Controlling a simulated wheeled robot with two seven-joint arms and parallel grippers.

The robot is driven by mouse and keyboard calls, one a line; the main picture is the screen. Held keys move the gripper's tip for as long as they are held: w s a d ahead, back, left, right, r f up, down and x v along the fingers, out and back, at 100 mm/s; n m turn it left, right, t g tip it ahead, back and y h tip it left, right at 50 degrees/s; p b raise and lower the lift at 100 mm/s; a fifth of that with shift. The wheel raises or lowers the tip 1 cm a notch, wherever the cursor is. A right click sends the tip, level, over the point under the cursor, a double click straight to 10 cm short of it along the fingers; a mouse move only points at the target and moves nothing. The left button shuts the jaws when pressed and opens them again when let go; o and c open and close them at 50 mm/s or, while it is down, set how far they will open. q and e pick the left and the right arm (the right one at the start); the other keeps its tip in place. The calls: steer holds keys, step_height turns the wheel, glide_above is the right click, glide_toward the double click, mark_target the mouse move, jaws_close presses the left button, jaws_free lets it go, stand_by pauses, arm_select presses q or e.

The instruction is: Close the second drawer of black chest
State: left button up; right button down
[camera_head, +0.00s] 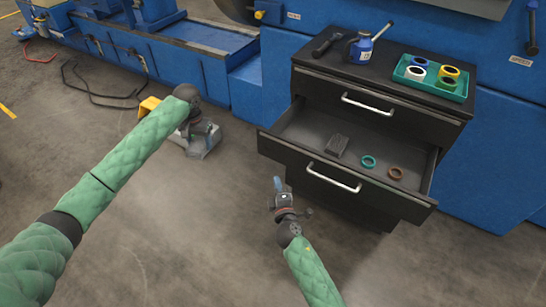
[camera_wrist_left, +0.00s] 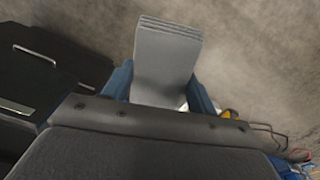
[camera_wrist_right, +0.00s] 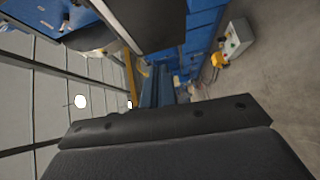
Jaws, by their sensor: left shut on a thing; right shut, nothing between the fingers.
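The black chest (camera_head: 378,84) stands at the right in the head view. Its second drawer (camera_head: 345,192) is pulled well out, with a silver bar handle (camera_head: 334,178) on its front. Inside lie a dark block (camera_head: 337,145), a teal ring (camera_head: 368,162) and a brown ring (camera_head: 395,173). The top drawer is shut. My right gripper (camera_head: 277,184) is shut and empty, just left of the open drawer's front, apart from the handle.
On the chest top are a blue oil can (camera_head: 360,48), a black tool (camera_head: 327,45) and a green tray (camera_head: 433,78) of coloured rings. Blue machinery (camera_head: 262,65) stands behind. A grey control box (camera_wrist_right: 236,38) shows in the right wrist view. The floor before the drawer is clear.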

arm_select(q)
steer(key=shift+w+a+f, duration=0.1)
steer(key=shift+w+f, duration=0.05)
steer(key=shift+r, duration=0.2)
steer(key=shift+r+p, duration=0.75)
steer(key=shift+p, duration=0.25)
steer(key=shift+r, duration=0.2)
steer(key=shift+r+p, duration=0.15)
steer(key=shift+p, duration=0.15)
arm_select(e)
steer(key=shift+n+y, duration=0.5)
steer(key=shift+n, duration=0.2)
steer(key=w, duration=0.8)
steer(key=w+a, duration=0.1)
steer(key=w, duration=0.4)
steer(key=shift+d, duration=0.1)
